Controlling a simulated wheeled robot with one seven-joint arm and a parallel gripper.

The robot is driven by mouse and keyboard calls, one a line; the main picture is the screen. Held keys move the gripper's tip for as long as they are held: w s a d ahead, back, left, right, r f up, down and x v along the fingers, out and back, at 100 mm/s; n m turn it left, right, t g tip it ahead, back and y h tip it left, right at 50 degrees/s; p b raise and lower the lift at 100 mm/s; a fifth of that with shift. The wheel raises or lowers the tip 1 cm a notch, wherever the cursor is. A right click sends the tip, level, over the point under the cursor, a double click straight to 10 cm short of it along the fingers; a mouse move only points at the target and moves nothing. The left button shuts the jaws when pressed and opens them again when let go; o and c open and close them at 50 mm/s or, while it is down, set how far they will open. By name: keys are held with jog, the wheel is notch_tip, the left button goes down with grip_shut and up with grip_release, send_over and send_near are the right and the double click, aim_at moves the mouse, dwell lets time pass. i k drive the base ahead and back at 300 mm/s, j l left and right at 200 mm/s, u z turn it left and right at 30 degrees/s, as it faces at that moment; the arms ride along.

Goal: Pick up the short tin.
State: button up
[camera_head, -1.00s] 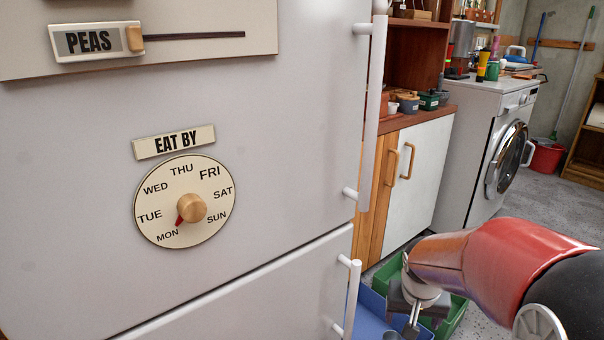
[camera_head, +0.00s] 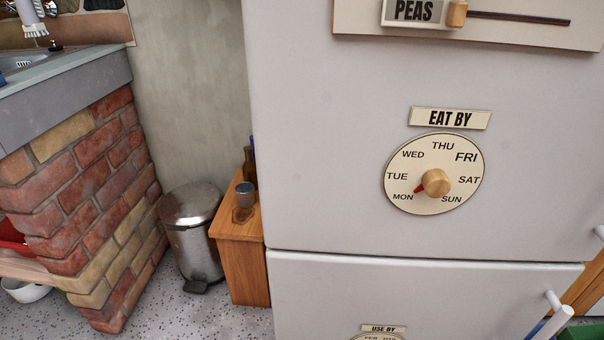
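I cannot make out a short tin in the head view. My gripper and arm are not in view. A small grey-topped cylinder (camera_head: 245,192) stands at a wooden box beside the fridge; I cannot tell whether it is a tin or a bottle top.
The white fridge (camera_head: 330,150) with its "EAT BY" dial (camera_head: 434,200) fills the right. The wooden box (camera_head: 243,270) and a steel pedal bin (camera_head: 190,245) stand left of it. A brick plinth (camera_head: 85,190) carries a grey counter (camera_head: 60,95). Speckled floor (camera_head: 200,318) is clear in front.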

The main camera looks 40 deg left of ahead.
aim_at(245, 194)
jog(key=u, duration=2.1)
jog(key=i+j+z, duration=0.1)
jog(key=i+j, duration=0.15)
jog(key=i+j+z, duration=0.25)
jog(key=i+j, duration=0.15)
jog(key=j, duration=0.2)
jog(key=i+j+z, duration=0.2)
jog(key=i+j, duration=0.15)
jog(key=j, duration=0.3)
jog(key=i+j+z, duration=0.15)
jog(key=j, duration=0.2)
jog(key=i+j+z, duration=0.1)
jog(key=j, duration=0.25)
jog(key=i+j+z, duration=0.1)
jog(key=j, duration=0.3)
jog(key=i, duration=0.1)
